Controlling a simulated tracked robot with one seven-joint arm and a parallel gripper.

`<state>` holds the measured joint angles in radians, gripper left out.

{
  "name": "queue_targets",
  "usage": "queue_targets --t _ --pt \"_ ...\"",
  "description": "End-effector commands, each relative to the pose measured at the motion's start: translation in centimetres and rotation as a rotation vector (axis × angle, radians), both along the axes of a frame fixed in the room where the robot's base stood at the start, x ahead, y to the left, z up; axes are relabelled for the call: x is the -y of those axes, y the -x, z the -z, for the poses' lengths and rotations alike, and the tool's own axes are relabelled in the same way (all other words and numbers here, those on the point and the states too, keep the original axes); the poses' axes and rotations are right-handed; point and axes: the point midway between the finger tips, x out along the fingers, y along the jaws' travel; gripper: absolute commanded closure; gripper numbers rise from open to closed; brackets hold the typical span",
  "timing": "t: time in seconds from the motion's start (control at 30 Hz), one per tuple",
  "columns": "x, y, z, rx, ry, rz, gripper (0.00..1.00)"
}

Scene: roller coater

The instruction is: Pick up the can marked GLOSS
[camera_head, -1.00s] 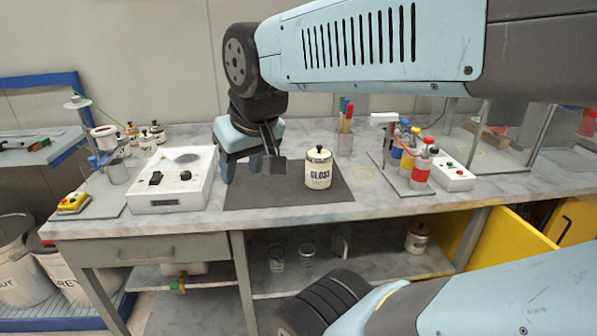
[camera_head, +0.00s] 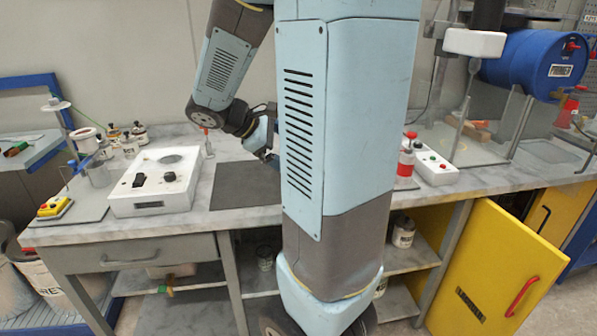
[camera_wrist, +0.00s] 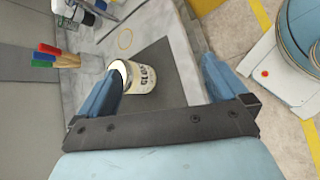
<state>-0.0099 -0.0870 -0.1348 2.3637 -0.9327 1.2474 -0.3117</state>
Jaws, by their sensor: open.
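The cream can marked GLOSS (camera_wrist: 141,79) stands on the dark mat (camera_head: 240,186) on the bench. In the wrist view it lies between my open fingers, nearer the left one, and neither finger clearly touches it. My gripper (camera_wrist: 163,68) is open and empty. In the head view my arm hides the can, and only part of my gripper (camera_head: 264,138) shows beside the arm, above the mat's back edge.
A white box with dark knobs (camera_head: 154,182) stands left of the mat. Coloured markers (camera_wrist: 55,55) stand near the can. A red-capped bottle (camera_head: 406,164) and a white control box (camera_head: 430,168) are on the right. A yellow cabinet door (camera_head: 490,265) hangs open below.

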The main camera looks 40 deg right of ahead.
Motion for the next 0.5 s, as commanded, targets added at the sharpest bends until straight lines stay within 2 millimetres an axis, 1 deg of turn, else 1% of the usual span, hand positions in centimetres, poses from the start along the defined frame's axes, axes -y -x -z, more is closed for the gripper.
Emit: queue_targets --t 0.1,0.3,0.5 --pt "2.3 -1.9 0.6 -0.154 0.111 -0.065 0.0" --pt "5.7 -5.7 1.2 -0.405 0.298 -0.182 0.0" --pt "7.7 -9.2 2.0 -0.603 0.45 -0.281 0.0"
